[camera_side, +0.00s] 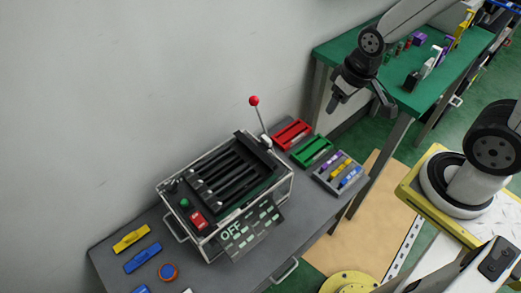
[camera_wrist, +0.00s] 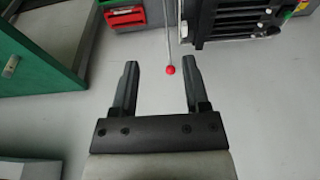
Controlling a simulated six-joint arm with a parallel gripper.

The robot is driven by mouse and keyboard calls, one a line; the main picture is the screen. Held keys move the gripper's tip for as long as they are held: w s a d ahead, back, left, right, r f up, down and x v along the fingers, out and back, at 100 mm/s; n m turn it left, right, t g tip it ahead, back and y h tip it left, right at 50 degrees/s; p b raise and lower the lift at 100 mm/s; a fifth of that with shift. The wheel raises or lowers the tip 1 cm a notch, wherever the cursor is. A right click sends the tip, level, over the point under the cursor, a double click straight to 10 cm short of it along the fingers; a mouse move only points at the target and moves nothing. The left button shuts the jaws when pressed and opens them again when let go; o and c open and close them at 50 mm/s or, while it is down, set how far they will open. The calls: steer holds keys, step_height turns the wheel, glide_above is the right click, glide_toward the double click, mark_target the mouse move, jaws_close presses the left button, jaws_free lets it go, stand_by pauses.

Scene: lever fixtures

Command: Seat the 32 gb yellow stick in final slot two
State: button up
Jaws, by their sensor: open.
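My gripper (camera_side: 361,108) is open and empty, raised between the grey bench and the green table. In the wrist view its fingers (camera_wrist: 160,72) frame the red lever knob (camera_wrist: 170,70), which is beyond them and apart. A yellow stick (camera_side: 341,171) lies in the grey tray (camera_side: 327,183), between a purple stick (camera_side: 331,159) and a blue stick (camera_side: 351,178). Another yellow piece (camera_side: 131,239) lies at the bench's left end. Size labels are too small to read, and I cannot tell which slot is final slot two.
The slotted machine (camera_side: 262,203) stands mid-bench with its lever (camera_side: 261,121) upright and a panel (camera_side: 238,232) reading OFF. Red (camera_side: 291,133) and green (camera_side: 312,151) trays sit beside it. The green table (camera_side: 400,98) holds several small items.

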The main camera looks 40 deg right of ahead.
steer(key=shift+o, duration=0.4)
steer(key=m+g, duration=0.3)
steer(key=m, duration=1.5)
glide_above(341, 168)
step_height(341, 168, down, 33)
steer(key=shift+w+r, duration=0.1)
steer(key=shift+w, duration=0.05)
steer(key=shift+s+f, duration=0.2)
steer(key=shift+f, duration=1.6)
